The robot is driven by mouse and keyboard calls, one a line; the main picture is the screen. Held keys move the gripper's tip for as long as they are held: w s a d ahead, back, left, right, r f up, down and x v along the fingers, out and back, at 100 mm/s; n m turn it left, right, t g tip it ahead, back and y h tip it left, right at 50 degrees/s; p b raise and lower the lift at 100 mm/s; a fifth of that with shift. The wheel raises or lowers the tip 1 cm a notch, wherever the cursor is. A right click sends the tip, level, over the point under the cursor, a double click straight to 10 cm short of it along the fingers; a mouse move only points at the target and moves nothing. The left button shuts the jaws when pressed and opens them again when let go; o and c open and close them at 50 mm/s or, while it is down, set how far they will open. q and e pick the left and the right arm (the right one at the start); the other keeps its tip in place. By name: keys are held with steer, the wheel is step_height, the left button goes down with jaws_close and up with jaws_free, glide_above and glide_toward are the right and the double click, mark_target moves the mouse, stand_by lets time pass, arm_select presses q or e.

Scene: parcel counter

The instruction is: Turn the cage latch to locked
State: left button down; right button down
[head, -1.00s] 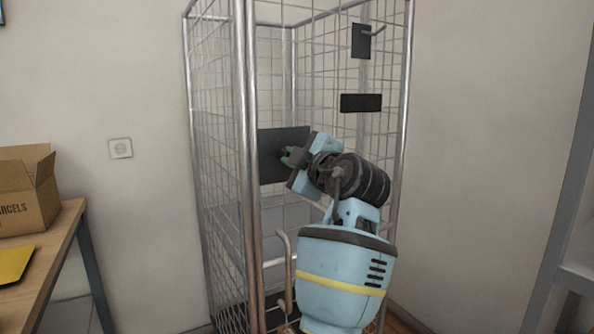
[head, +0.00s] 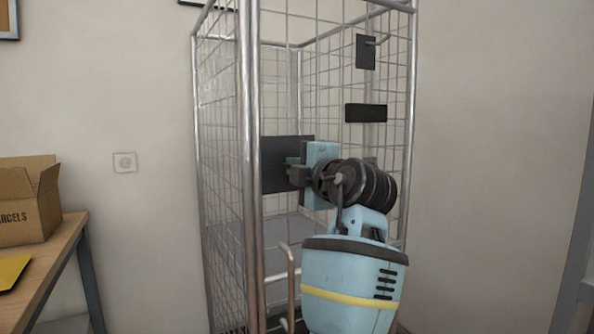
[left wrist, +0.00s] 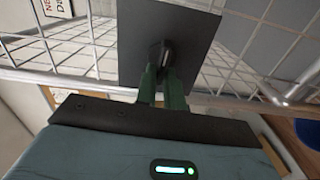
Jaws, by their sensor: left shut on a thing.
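The cage latch is a dark square plate (head: 275,165) on the mesh of the roll cage, with a small black handle (left wrist: 166,52) sticking out of it in the left wrist view. My left gripper (head: 292,170) is at this plate and shut on the handle. Its green fingers (left wrist: 161,78) sit on either side of the handle in the left wrist view. In the head view the fingers hide the handle, so its exact angle is hard to read. My right gripper is in neither view.
The tall wire cage (head: 249,120) stands against the wall. Two smaller dark plates (head: 366,113) are on its mesh, up and right of the latch. A table (head: 62,240) with an open cardboard box (head: 35,222) is at the left. The floor right of the cage looks clear.

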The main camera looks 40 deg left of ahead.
arm_select(q)
steer(key=c, duration=1.5)
jaws_free()
steer(key=shift+d, duration=0.1)
steer(key=v, duration=0.7)
steer(key=shift+s+d, duration=0.15)
steer(key=shift+d, duration=0.1)
